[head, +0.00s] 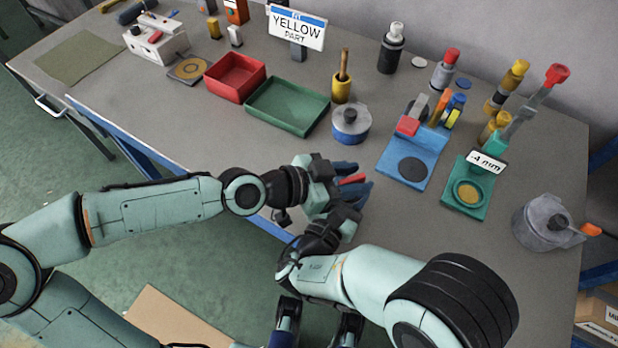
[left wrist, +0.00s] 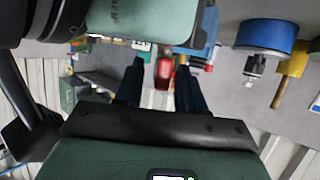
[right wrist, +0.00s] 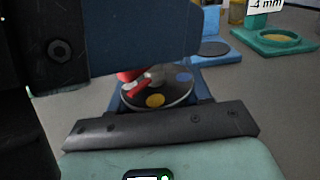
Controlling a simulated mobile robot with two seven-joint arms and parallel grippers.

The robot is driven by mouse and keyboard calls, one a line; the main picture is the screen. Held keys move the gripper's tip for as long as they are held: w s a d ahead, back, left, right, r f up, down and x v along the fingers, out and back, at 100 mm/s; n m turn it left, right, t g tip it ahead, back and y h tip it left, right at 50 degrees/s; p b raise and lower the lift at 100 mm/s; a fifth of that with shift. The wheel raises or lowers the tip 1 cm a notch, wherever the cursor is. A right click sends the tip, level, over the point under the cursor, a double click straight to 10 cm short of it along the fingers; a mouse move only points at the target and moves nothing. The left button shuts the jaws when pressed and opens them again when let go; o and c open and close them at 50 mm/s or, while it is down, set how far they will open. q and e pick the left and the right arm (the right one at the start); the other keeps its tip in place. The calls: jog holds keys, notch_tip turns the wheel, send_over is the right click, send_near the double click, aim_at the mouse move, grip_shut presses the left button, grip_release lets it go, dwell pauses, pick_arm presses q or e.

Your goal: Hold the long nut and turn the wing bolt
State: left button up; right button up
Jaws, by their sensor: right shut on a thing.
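My left gripper (head: 352,179) reaches in from the left above the bench's front edge. In the left wrist view its two dark blue fingers (left wrist: 160,85) stand apart. A red piece (left wrist: 165,72), seemingly the long nut, shows between them with a gap on each side. My right gripper (right wrist: 158,92) is close below and right of the left one. It is shut on a dark round disc with yellow and blue dots (right wrist: 178,95), seemingly the wing bolt's head. A red and grey part lies across the disc. A large dark finger block hides much of the nut.
A grey pot (head: 541,222) is at far right. Bare bench lies around the grippers.

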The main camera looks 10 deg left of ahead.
pick_arm(q)
jog(key=v, duration=1.1)
jog(key=shift+a, duration=0.25)
jog(key=shift+r, duration=0.15)
jog(key=w+d+r+g+y, duration=0.3)
jog(key=d+r+g+y, duration=0.2)
jog(key=r+y, duration=0.2)
jog(key=shift+y, duration=0.3)
jog(key=x, duration=1.1)
jog(key=shift+w+d+f, duration=0.1)
jog(key=shift+d+f, duration=0.1)
jog(key=shift+d, duration=0.05)
grip_shut()
